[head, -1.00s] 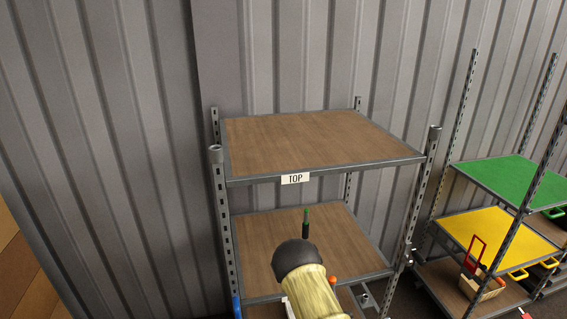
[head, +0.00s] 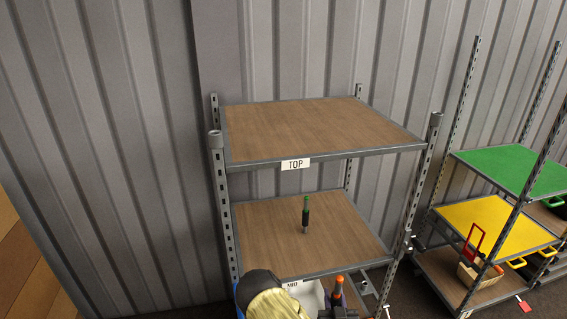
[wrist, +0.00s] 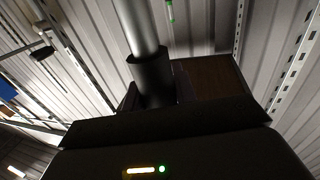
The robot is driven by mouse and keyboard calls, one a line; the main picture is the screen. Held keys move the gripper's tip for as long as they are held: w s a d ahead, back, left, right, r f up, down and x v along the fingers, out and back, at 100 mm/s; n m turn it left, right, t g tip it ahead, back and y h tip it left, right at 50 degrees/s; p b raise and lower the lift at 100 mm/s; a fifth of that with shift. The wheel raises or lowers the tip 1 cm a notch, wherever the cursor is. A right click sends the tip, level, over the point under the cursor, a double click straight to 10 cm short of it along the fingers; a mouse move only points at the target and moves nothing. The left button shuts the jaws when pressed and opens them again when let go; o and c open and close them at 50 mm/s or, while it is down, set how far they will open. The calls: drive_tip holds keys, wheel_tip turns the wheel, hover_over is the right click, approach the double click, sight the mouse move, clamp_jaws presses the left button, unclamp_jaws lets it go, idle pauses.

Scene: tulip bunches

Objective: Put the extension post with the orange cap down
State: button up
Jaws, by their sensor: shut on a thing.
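My gripper (wrist: 157,95) is shut on the extension post (wrist: 140,27) in the wrist view, its fingers on either side of the dark sleeve. The bare grey shaft runs up out of the picture. The orange cap (head: 338,286) shows low in the head view, beside my arm and in front of the MID shelf's front edge. The post's lower end is hidden there, and my fingers are not clear. A similar post with a green cap (head: 306,208) stands upright on the MID shelf (head: 265,235); a green bit also shows in the wrist view (wrist: 170,12).
The TOP shelf (head: 310,125) is bare and lies above the MID shelf. Rack uprights (head: 223,200) stand at the corners. The MID shelf is free around the green-capped post. Another rack with green (head: 510,170) and yellow (head: 490,225) shelves stands at the right.

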wheel_tip(320, 180, down, 16)
drive_tip(key=b, duration=1.5)
drive_tip(key=shift+f, duration=0.25)
drive_tip(key=s+f, duration=0.4)
drive_tip(key=f, duration=0.1)
drive_tip(key=shift+s+f, duration=0.15)
drive_tip(key=shift+s, duration=0.05)
drive_tip(key=shift+d, duration=0.1)
